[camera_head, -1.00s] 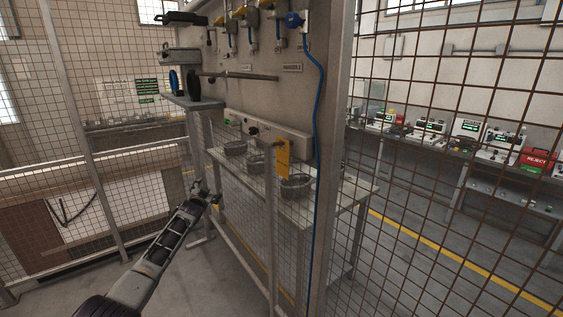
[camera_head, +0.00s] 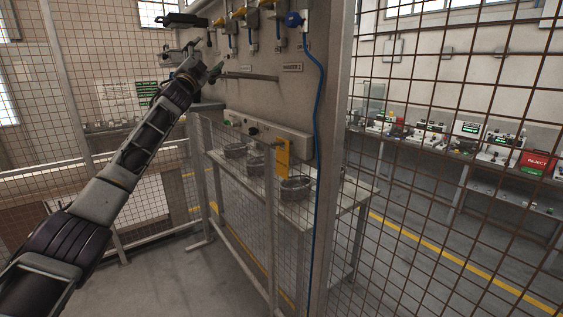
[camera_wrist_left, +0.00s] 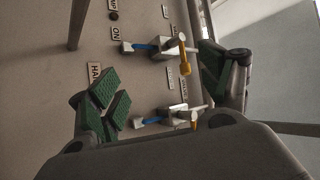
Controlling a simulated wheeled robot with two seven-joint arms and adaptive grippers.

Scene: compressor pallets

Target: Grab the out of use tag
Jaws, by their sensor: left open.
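My right gripper is not in view.
A blue hose (camera_head: 319,110) runs down the fence post (camera_head: 335,130). Round grey parts (camera_head: 297,188) sit on a bench behind mesh. A grey shelf (camera_head: 208,106) and a horizontal bar (camera_head: 250,77) stick out near the gripper. Open floor (camera_head: 180,285) lies below.

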